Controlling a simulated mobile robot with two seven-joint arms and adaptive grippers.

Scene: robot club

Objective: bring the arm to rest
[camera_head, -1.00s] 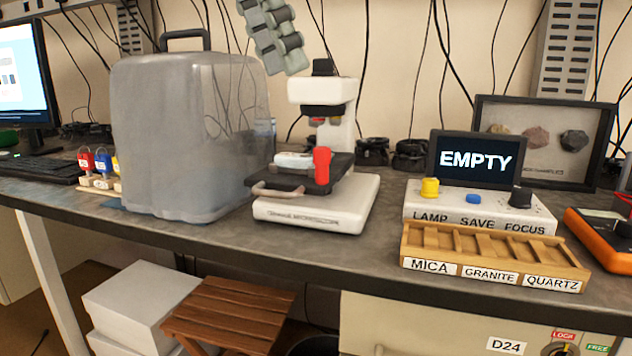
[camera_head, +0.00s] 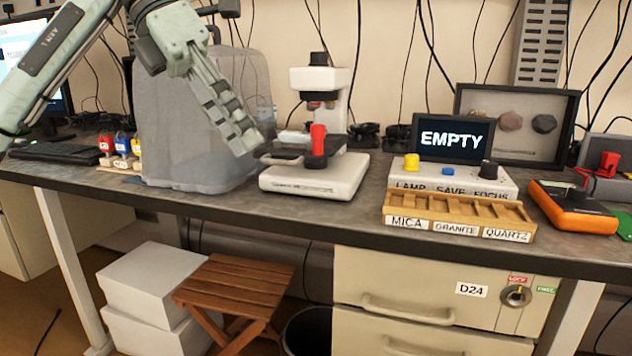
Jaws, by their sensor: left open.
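My left arm comes in from the upper left of the head view. Its gripper (camera_head: 243,143) is open and empty and points down to the right. It hangs in front of a grey translucent cover (camera_head: 185,150) and just left of the microscope's stage handle. I cannot tell whether a fingertip touches the handle. The white microscope (camera_head: 315,180) stands on the bench with a red knob (camera_head: 318,138) at its stage. My right gripper is not in view.
A control box with a screen reading EMPTY (camera_head: 452,138) stands right of the microscope. A wooden tray (camera_head: 458,216) labelled mica, granite and quartz lies before it. An orange meter (camera_head: 570,208) is at the right. Small padlocks (camera_head: 106,145) stand at the left. A wooden stool (camera_head: 235,283) is below.

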